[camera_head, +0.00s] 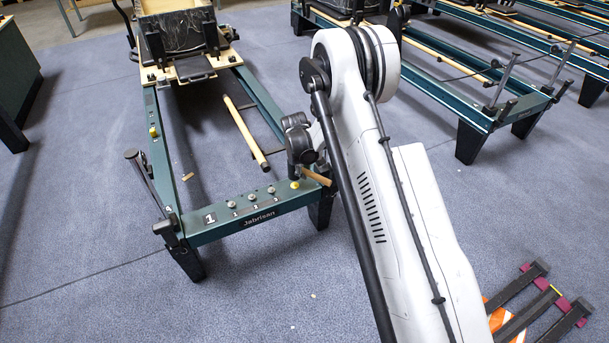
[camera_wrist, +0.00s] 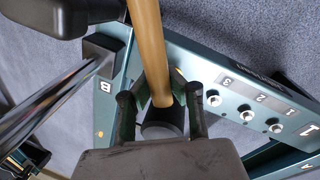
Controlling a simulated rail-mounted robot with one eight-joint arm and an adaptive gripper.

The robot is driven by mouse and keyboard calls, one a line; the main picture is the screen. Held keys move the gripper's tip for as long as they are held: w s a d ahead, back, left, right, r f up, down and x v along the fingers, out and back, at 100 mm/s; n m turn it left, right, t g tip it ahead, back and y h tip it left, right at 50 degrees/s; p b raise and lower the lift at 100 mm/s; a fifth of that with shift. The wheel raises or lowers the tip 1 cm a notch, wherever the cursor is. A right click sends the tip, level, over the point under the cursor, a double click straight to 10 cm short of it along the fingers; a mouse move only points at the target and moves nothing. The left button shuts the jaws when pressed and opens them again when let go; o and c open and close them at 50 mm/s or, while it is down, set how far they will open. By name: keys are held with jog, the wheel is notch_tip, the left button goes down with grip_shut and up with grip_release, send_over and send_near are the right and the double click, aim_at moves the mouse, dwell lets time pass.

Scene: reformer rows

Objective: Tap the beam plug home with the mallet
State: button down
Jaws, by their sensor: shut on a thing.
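The reformer's teal front beam (camera_head: 235,217), marked 1, carries a row of metal knobs and a yellow plug (camera_head: 294,185) at its right end. I cannot tell how deep the plug sits. My gripper (camera_head: 302,150) is low over that end, partly covered by my arm. In the wrist view its fingers (camera_wrist: 160,95) are closed about a tan wooden handle (camera_wrist: 150,45) with a dark cylindrical end (camera_wrist: 163,120). The handle also shows in the head view (camera_head: 315,176). The mallet's striking head cannot be made out. The plug is not clearly visible in the wrist view.
A black post (camera_head: 145,178) rises at the beam's left corner. A wooden pole (camera_head: 245,130) lies between the side rails. More reformers (camera_head: 495,110) stand at the upper right. Dark bars with maroon parts (camera_head: 540,300) lie lower right. The carpet before the beam is mostly free.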

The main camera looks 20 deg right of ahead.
jog(key=shift+r+p, duration=0.7)
jog(key=shift+r, duration=1.25)
